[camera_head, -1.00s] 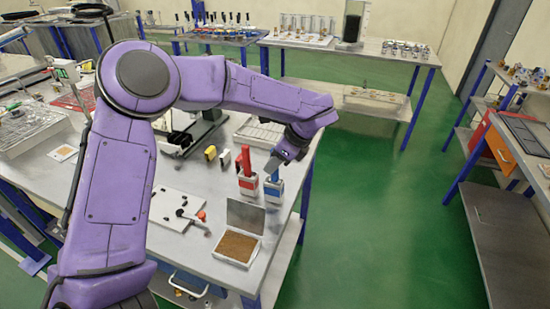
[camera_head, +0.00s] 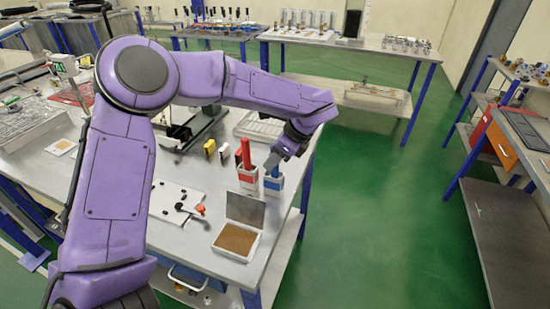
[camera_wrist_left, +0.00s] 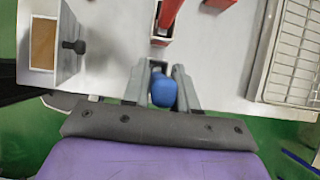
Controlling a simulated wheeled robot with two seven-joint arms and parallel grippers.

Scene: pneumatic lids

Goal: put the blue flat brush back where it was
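The blue flat brush shows its rounded blue handle end (camera_wrist_left: 163,91) in the left wrist view, between the two fingers of my left gripper (camera_wrist_left: 160,82). Both fingers lie close against its sides, and the gripper looks shut on it. In the head view my left gripper (camera_head: 276,161) is right over the white holder with a blue band (camera_head: 274,184). The brush's lower part is hidden, so I cannot tell how deep it sits in the holder. My right gripper is not in view.
A red-handled brush (camera_head: 245,154) stands in a red-banded holder (camera_head: 247,177) just left. An open box with brown filling (camera_head: 236,240) is in front. A wire rack (camera_wrist_left: 293,52) lies beside the holders. The table's right edge is close; green floor lies beyond.

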